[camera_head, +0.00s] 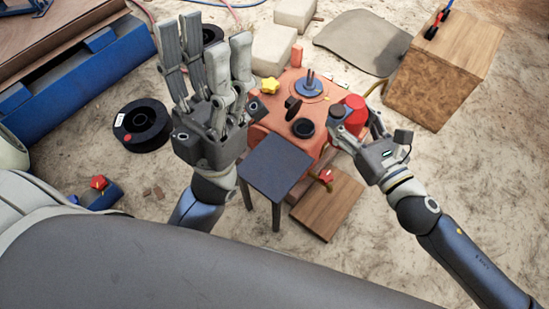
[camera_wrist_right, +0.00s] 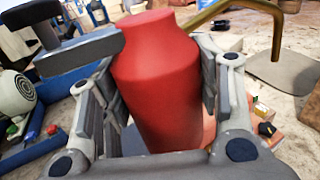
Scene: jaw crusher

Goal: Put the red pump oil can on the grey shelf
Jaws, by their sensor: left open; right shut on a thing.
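The red pump oil can (camera_head: 355,108) is held in my right gripper (camera_head: 357,127), above the right edge of an orange-red machine or table. In the right wrist view the can (camera_wrist_right: 160,85) sits between the two sets of fingers, its narrower end toward the top of the picture. A dark grey flat-topped stand (camera_head: 277,164) on thin legs, the likeliest grey shelf, is left of and nearer than the can. Its top is bare. The can is apart from it. My left gripper (camera_head: 205,45) is open and empty, fingers up, left of the stand.
The orange-red surface (camera_head: 272,115) holds a yellow knob (camera_head: 270,85) and dark round parts. A wooden board (camera_head: 328,205) lies right of the stand. A wooden box (camera_head: 440,75) stands at the right. A black spool (camera_head: 142,125) lies on the left floor.

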